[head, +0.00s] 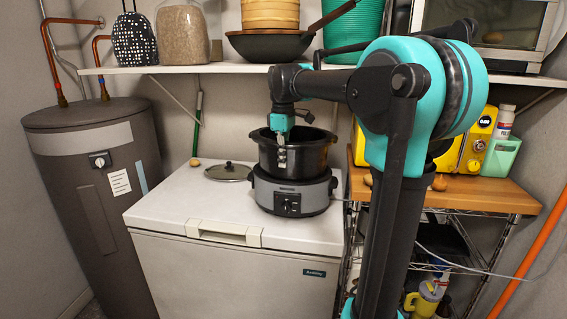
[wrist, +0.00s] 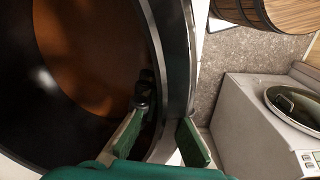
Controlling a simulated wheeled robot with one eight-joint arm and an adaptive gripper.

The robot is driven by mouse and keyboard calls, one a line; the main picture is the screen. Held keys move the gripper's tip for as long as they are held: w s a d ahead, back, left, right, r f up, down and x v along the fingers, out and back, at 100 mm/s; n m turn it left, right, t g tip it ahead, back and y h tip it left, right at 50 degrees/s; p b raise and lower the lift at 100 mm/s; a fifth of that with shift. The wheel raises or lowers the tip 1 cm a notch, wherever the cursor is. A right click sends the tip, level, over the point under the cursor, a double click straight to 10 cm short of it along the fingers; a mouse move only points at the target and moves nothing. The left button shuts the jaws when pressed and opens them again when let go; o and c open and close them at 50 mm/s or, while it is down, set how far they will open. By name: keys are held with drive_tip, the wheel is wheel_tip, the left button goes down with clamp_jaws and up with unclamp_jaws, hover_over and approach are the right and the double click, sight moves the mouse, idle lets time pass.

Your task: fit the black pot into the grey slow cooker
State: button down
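The black pot (head: 306,158) is upright over the grey slow cooker (head: 291,196), roughly centred on it. Much of the pot's wall stands above the cooker's rim; its underside is hidden, so I cannot tell how deep it sits. My gripper (head: 282,150) points down at the pot's near rim. The pot's inside looks empty apart from a brownish sheen. The cooker is hidden in the wrist view.
The cooker stands on a white chest freezer (head: 160,212). A shelf (head: 200,68) with a wok (head: 270,45) hangs above. A wooden-topped rack (head: 480,194) stands right; a water heater (head: 85,150) stands left.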

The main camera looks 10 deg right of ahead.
drive_tip(key=shift+r, duration=1.1)
